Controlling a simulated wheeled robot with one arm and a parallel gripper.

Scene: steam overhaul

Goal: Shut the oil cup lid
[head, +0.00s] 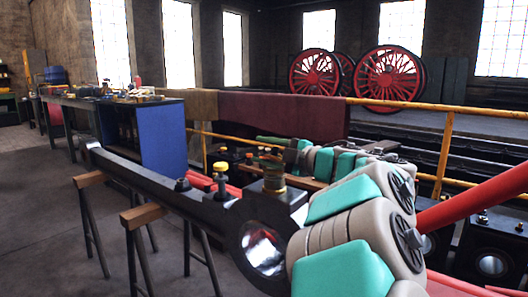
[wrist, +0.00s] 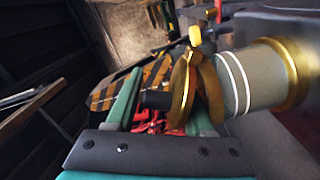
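The oil cup (wrist: 245,82) is a grey cylinder with pale rings and a brass collar, lying sideways in the tilted wrist view. Its brass lid (wrist: 180,85) with a dark knob (wrist: 157,99) stands at an angle to the brass rim, with a wedge-shaped gap between them. My gripper (wrist: 163,78) has its green fingers spread around the lid and knob; I cannot tell whether either finger touches. In the head view the cup (head: 273,184) stands on the big end of the dark rod (head: 205,207), with my gripper (head: 268,148) just above it; its fingers are small there.
The rod rests on trestles (head: 149,214). A yellow-topped fitting (head: 220,168) and a dark fitting (head: 182,184) stand on or beside the rod. A yellow rail (head: 440,155) and red wheels (head: 389,74) are behind. The floor at left is open.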

